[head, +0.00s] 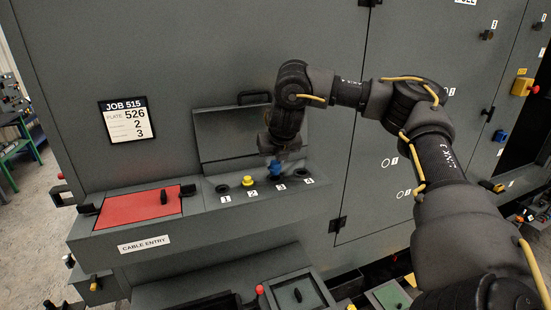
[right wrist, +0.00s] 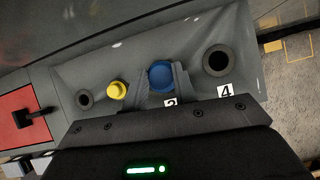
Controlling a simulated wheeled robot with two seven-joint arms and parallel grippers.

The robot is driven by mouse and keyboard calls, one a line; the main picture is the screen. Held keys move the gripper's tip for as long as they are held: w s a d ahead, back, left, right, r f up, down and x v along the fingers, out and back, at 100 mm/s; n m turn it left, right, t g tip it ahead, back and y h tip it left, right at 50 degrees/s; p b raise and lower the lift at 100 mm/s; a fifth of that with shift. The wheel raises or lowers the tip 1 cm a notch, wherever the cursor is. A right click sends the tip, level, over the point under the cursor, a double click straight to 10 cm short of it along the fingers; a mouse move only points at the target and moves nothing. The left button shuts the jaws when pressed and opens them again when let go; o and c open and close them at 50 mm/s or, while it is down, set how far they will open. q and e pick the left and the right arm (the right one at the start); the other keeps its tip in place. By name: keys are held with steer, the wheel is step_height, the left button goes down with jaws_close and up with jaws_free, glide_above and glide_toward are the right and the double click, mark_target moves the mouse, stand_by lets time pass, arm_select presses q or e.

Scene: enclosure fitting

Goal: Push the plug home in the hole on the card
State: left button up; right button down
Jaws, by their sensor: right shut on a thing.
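The job card (head: 127,119) on the cabinet reads JOB 515 and plate 526, with 2 and 3 below; its small labels are unreadable. A blue plug (head: 275,167) is between the fingers of my right gripper (head: 274,157), over the place marked 3 on the grey ledge. In the right wrist view the fingers stand on both sides of the blue plug (right wrist: 161,75). The plug hides its hole, so I cannot tell how deep it sits. A yellow plug (head: 247,181) sits at the place marked 2. My left gripper is not in view.
Hole 1 (head: 222,188) and hole 4 (right wrist: 216,60) are empty and dark. A red panel (head: 140,214) with a black handle lies left of the holes. The grey cabinet wall and a raised flap (head: 220,135) rise close behind.

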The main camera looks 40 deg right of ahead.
mark_target(276, 165)
steer(key=shift+f+b, duration=0.8)
steer(key=shift+f, duration=0.8)
steer(key=c, duration=1)
jaws_free()
steer(key=shift+c, duration=0.2)
steer(key=shift+s+a+r, duration=0.1)
steer(key=shift+s+r, duration=0.05)
steer(key=shift+r, duration=0.3)
steer(key=b+v, duration=0.1)
steer(key=v, duration=0.9)
steer(key=shift+s+f, duration=0.1)
